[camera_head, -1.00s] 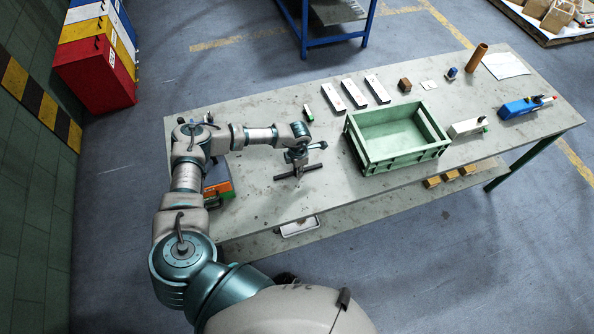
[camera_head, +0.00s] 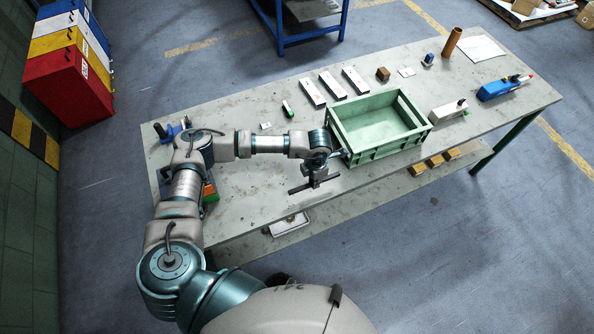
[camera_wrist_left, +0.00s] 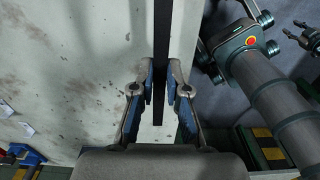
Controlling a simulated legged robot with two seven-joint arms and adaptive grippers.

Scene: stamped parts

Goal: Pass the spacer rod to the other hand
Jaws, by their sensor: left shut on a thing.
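The spacer rod (camera_head: 299,188) is a thin dark bar. In the left wrist view the rod (camera_wrist_left: 162,40) runs straight up the picture between the two fingers of my left gripper (camera_wrist_left: 161,88). The blue finger pads press on it from both sides. My right gripper does not show in the head view.
A green crate (camera_head: 388,149) stands on the table (camera_head: 255,207) just right of my left gripper. White boxes (camera_head: 355,80), a brown cube (camera_head: 383,74) and a copper tube (camera_head: 452,42) stand behind. A lower shelf (camera_head: 340,212) holds a white tray (camera_head: 289,223). The table's front edge is close.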

